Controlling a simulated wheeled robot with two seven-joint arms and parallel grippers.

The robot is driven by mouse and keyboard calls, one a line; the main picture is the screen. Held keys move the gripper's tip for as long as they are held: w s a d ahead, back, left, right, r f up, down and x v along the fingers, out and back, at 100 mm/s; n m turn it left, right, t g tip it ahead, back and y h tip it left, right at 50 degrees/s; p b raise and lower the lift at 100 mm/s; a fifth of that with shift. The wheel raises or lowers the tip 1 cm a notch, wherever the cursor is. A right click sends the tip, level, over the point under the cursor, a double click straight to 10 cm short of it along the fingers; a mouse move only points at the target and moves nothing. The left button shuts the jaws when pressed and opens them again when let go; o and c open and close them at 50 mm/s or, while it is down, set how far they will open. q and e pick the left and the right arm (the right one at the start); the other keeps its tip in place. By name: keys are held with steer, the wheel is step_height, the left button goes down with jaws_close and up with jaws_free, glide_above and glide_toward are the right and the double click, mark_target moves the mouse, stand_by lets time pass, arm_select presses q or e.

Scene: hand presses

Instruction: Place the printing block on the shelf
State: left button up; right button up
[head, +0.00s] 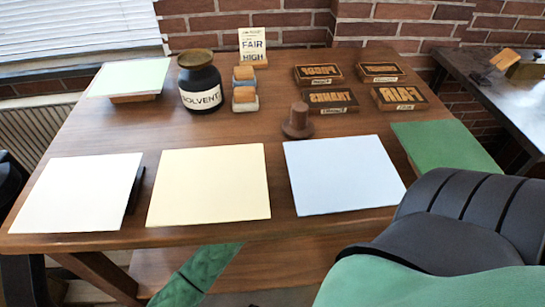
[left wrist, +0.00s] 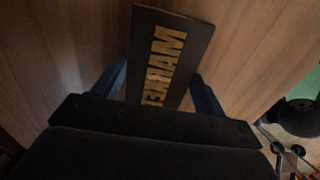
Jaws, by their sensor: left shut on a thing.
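A dark printing block with raised, tan reversed letters, seemingly reading MARKET, shows in the left wrist view (left wrist: 160,58). My left gripper (left wrist: 162,88) is shut on it, with a blue finger on each side. Wooden boards show behind the block; I cannot tell whether it touches them. In the head view a wooden shelf (head: 270,272) runs low under the table's front edge, partly hidden by the tabletop and my arm. My left gripper and its block do not show in the head view. My right gripper is in neither view.
The table (head: 225,125) bears white (head: 80,192), yellow (head: 210,186) and blue (head: 343,173) sheets along its front. Behind stand a solvent jar (head: 201,84), a round wooden knob (head: 298,122) and several lettered blocks (head: 330,100).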

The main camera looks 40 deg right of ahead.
arm_select(q)
steer(key=shift+f, duration=0.1)
steer(key=o, duration=1.2)
step_height(320, 180, up, 12)
steer(key=shift+r, duration=0.15)
